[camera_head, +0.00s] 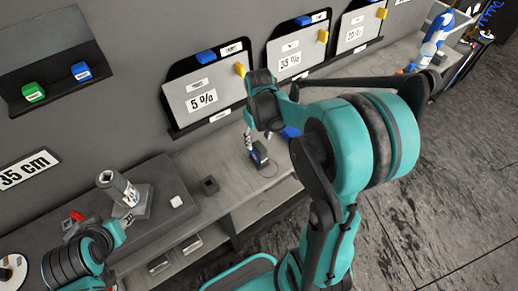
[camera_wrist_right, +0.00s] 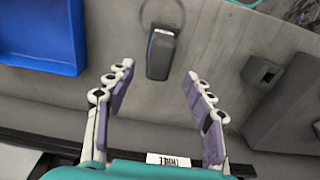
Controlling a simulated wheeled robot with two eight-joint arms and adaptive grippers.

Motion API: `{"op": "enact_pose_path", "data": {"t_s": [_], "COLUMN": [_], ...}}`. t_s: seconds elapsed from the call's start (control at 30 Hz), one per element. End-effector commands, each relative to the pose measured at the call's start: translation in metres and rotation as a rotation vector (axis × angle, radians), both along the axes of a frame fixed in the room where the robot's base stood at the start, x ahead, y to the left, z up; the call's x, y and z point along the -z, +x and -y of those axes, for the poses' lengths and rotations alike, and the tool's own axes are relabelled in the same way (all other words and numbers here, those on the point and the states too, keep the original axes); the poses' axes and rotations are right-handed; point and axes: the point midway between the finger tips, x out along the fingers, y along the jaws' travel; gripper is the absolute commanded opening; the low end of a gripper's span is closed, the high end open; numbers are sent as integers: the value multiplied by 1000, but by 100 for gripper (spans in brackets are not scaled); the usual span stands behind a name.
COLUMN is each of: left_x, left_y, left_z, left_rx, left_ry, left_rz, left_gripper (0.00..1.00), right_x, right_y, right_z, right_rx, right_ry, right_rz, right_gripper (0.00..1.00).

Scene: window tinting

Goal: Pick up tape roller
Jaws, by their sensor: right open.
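A small dark block with a thin loop at one end, probably the tape roller (camera_wrist_right: 161,55), lies on the grey bench. In the head view the dark object (camera_head: 261,157) shows just below my right gripper (camera_head: 249,140). In the right wrist view my right gripper (camera_wrist_right: 158,74) is open and empty, its fingertips spread to either side of the block's near end and apart from it. My left gripper (camera_head: 108,236) is at the lower left, partly cut off; its fingers are not clear.
A blue tray (camera_wrist_right: 40,35) lies left of the block and a small dark holder (camera_wrist_right: 262,71) right of it in the wrist view. A grey cylinder on a base (camera_head: 118,188) stands at the left. Film panels (camera_head: 205,98) line the wall behind.

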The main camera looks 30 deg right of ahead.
Motion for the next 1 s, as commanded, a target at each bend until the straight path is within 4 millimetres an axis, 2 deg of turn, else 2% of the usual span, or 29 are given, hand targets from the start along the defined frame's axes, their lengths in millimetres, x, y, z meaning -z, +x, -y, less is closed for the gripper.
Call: {"op": "enact_pose_path", "data": {"t_s": [0.17,0.7,1.0], "left_x": [-4,25,25], "left_y": [0,0,0], "left_z": [0,0,0], "left_rx": [0,0,0], "left_ry": [0,0,0], "left_rz": [0,0,0], "left_gripper": [38,38,38], "right_x": [12,83,86], "right_y": [5,0,0], "right_z": [8,2,3], "right_rx": [-5,-6,-5], "right_ry": [9,9,9], "right_rz": [-37,-38,-38], "right_gripper": [53,53,53]}}
